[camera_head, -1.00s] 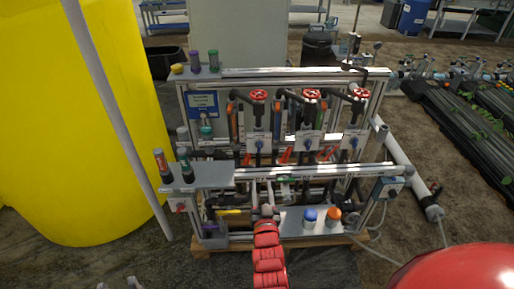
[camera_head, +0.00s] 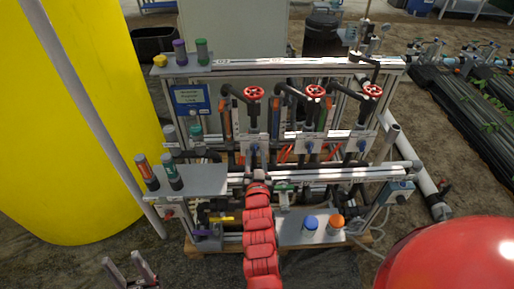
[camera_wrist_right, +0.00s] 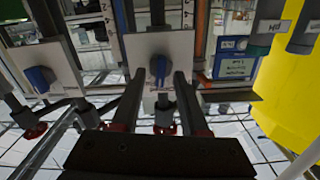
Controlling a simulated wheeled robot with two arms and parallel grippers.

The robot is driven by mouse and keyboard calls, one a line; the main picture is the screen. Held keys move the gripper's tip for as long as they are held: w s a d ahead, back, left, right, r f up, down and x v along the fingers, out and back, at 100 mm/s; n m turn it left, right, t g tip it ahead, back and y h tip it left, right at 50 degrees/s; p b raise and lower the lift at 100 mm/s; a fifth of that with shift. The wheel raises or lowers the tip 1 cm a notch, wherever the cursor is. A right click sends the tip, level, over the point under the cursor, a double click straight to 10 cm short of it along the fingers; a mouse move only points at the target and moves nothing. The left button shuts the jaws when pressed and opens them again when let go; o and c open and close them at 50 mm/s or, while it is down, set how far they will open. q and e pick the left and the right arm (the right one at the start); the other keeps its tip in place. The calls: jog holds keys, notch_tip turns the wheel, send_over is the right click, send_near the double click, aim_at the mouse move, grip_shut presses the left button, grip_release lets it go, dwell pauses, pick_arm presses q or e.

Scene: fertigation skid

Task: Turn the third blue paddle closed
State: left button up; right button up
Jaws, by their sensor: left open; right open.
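Three blue paddles sit in a row on white plates on the skid: left (camera_head: 254,148), middle (camera_head: 308,147) and right (camera_head: 362,146). My right gripper (camera_head: 258,176) is in front of and below the left paddle, at the upper front rail. In the right wrist view, which looks upside down, my open right gripper (camera_wrist_right: 159,88) frames one blue paddle (camera_wrist_right: 159,68) between its fingers, apparently without touching it. Another blue paddle (camera_wrist_right: 38,78) is at the left there. My left gripper (camera_head: 130,268) is open and empty at the lower left.
Red handwheels (camera_head: 254,92) stand above the paddles. The front rail (camera_head: 320,174) runs below them. Bottles with blue (camera_head: 309,223) and orange caps stand on a lower shelf. A yellow tank (camera_head: 60,130) is at left. A large red rounded shape covers the lower right corner.

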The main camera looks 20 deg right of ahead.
jog(key=shift+w, duration=0.3)
grip_shut()
